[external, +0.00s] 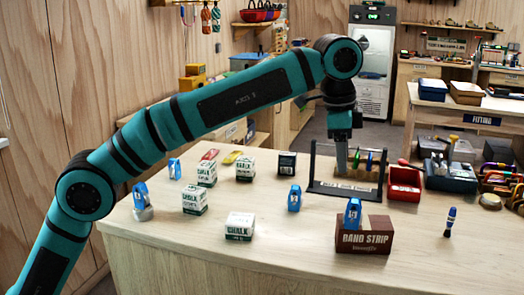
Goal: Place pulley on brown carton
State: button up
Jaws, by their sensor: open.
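The brown carton (365,241), lettered "BAND STRIP", sits near the front right of the table. A blue pulley (352,212) appears to stand upright on the left part of its top. More blue pulley-like pieces show: one stands on the table (295,199) left of the carton, one (141,197) is on a round grey base at the left, and one (174,168) is farther back. My gripper (341,158) points down above and behind the carton, in front of the rack in the picture. It is open and clear of the carton; its fingertips are small here.
A dark rack (347,187) with coloured items stands behind the carton. Several white chalk boxes (240,226) and a dark box (287,163) occupy the left and middle. A red bin (404,183) and grey bin (450,177) stand right. The front table strip is clear.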

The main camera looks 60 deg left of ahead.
jog(key=s+a+r+n+t+h, duration=0.15)
jog(key=s+a+r+t, duration=0.25)
jog(key=s+a, duration=0.55)
jog(key=s+a+r+n+t+y, duration=0.1)
jog(key=s+a+r+n+t, duration=0.35)
jog(key=s, duration=0.85)
jog(key=s+a+f+t, duration=0.2)
jog(key=s+a+f, duration=0.1)
jog(key=s, duration=0.6)
jog(key=s+a+f+n+t, duration=0.1)
jog(key=s+a+f+t, duration=0.2)
jog(key=s, duration=0.7)
jog(key=s+a+f+n+t, duration=0.1)
jog(key=s+a+f+t, duration=0.1)
jog(key=s+f, duration=0.5)
jog(key=shift+s+a+y, duration=0.45)
jog(key=shift+s+a, duration=0.3)
jog(key=shift+s, duration=0.45)
